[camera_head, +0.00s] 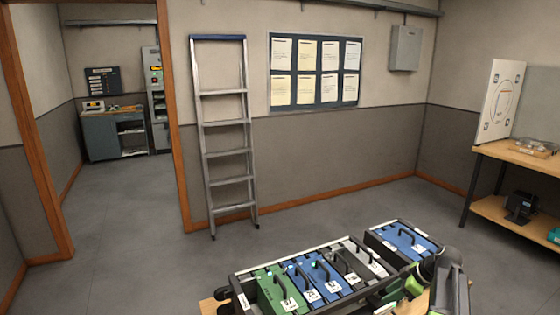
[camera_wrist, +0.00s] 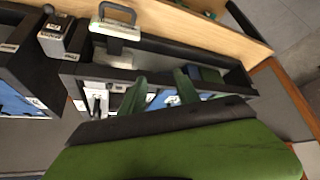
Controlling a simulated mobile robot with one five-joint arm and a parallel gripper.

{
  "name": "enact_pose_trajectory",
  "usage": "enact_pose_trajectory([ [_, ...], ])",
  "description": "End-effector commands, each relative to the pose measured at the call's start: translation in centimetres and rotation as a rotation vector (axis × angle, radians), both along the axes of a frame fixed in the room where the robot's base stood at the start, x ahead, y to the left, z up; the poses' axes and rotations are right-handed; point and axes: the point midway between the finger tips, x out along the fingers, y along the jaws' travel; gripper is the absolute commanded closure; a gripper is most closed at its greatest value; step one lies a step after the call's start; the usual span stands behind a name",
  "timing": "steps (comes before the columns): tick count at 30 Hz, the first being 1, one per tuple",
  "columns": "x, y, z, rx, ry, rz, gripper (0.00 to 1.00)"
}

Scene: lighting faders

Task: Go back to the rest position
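My gripper (camera_wrist: 161,84) shows in the wrist view as two green fingers set apart, with nothing visible gripped between them. They reach over a dark case holding white and blue parts (camera_wrist: 112,88). In the head view, my dark and green arm is at the lower right, beside the rack's right end; its fingertips cannot be made out there. The long rack (camera_head: 240,296) holds a green module (camera_head: 272,290), several blue modules (camera_head: 318,280) and grey ones (camera_head: 368,258), each with a black handle. Whether the fingers touch anything is unclear.
A second case (camera_head: 400,240) with blue modules stands behind the rack's right end. A wooden bench (camera_head: 520,157) is at the right wall. A ladder (camera_head: 226,140) leans on the back wall, beside a doorway. The grey floor (camera_head: 150,240) is clear.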

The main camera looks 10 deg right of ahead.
Motion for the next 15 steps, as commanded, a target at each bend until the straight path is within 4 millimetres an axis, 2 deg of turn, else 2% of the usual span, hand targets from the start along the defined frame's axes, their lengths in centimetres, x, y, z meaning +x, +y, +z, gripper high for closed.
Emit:
enact_pose_trajectory([
  [1,1.2,4.7,0.4,-0.012,0.015,0.069,0.62],
  [2,1.8,7.3,0.5,-0.019,0.029,0.101,0.62],
  [3,2.3,10.8,0.5,-0.030,0.055,0.137,0.62],
  [6,2.5,18.9,0.3,-0.060,0.129,0.188,0.62],
  [9,1.5,25.5,0.2,-0.096,0.211,0.186,0.62],
  [12,-0.1,30.6,0.0,-0.140,0.289,0.141,0.62],
  [15,-2.3,34.3,-0.2,-0.193,0.366,0.039,0.62],
])
